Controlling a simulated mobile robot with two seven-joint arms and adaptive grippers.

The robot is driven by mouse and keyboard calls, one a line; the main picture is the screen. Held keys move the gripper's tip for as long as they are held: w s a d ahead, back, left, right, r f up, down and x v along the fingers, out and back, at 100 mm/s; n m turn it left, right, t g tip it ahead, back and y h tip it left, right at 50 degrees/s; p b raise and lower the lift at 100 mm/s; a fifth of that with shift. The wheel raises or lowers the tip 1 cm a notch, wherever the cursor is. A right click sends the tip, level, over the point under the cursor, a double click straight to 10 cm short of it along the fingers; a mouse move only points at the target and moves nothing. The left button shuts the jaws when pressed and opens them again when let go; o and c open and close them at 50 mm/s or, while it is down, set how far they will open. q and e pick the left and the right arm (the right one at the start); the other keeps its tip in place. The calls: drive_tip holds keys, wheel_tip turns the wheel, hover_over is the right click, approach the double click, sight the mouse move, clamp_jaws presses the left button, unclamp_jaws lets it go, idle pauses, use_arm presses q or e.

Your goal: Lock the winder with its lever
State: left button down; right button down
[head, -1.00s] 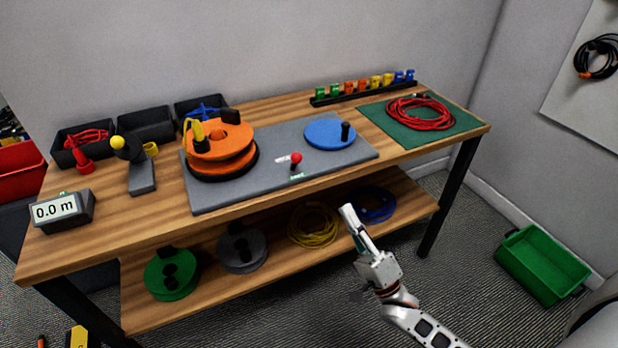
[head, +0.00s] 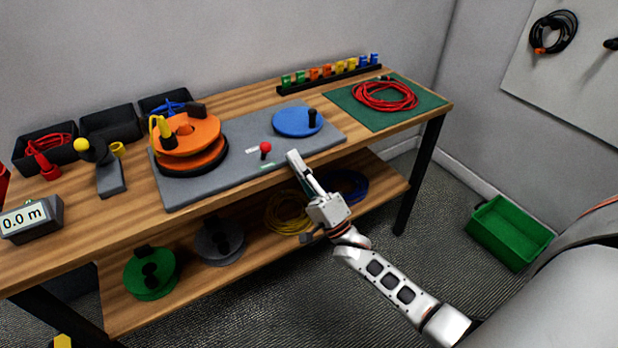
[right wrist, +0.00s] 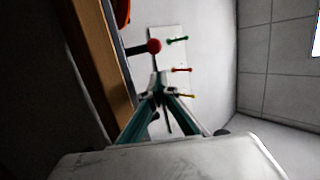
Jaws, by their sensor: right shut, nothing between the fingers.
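The winder is a grey base plate (head: 228,150) on the workbench, with an orange reel (head: 190,135) at its left and a blue disc (head: 293,122) with a black handle at its right. Its lever, a short dark stem with a red ball knob (head: 265,147), stands near the plate's front edge between them. The red knob (right wrist: 153,46) also shows in the right wrist view, beyond the fingertips. My left gripper is not in view.
A red cable coil (head: 385,96) lies on a green mat (head: 425,101) at the right. A display (head: 32,218) reading 0.0 m and black bins (head: 110,122) stand left. Spools and cable coils sit on the lower shelf (head: 190,275). A green crate (head: 510,232) is on the floor.

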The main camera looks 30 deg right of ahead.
sight(264, 152)
drive_tip(key=a, duration=0.2)
drive_tip(key=w+a+r, duration=0.1)
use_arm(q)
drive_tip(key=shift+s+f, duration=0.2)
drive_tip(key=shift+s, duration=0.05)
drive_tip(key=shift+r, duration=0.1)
